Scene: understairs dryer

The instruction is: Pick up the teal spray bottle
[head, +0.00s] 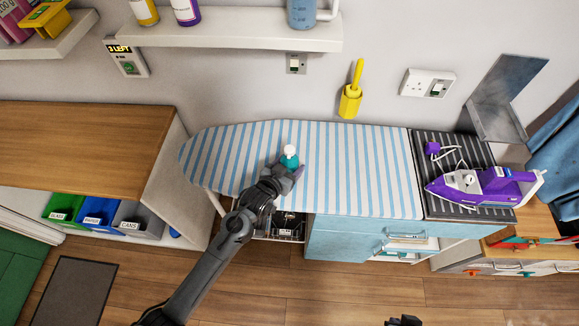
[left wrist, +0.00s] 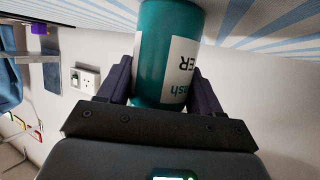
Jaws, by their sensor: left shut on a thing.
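The teal spray bottle (head: 289,159) has a white top and is at the striped ironing board (head: 350,172) in the head view. My left gripper (head: 285,175) reaches it from the front and is shut on it. In the left wrist view the teal bottle (left wrist: 168,45), with a white label, sits between the two dark fingers of my left gripper (left wrist: 160,85). Whether its base touches the board cannot be told. My right gripper is not clearly in view; only a small dark part shows at the bottom edge of the head view.
A purple iron (head: 485,187) rests on the dark striped pad at the board's right end. A shelf (head: 230,28) with bottles and a blue jug (head: 301,13) is on the wall above. A yellow brush holder (head: 350,101) hangs behind the board. The board around the bottle is clear.

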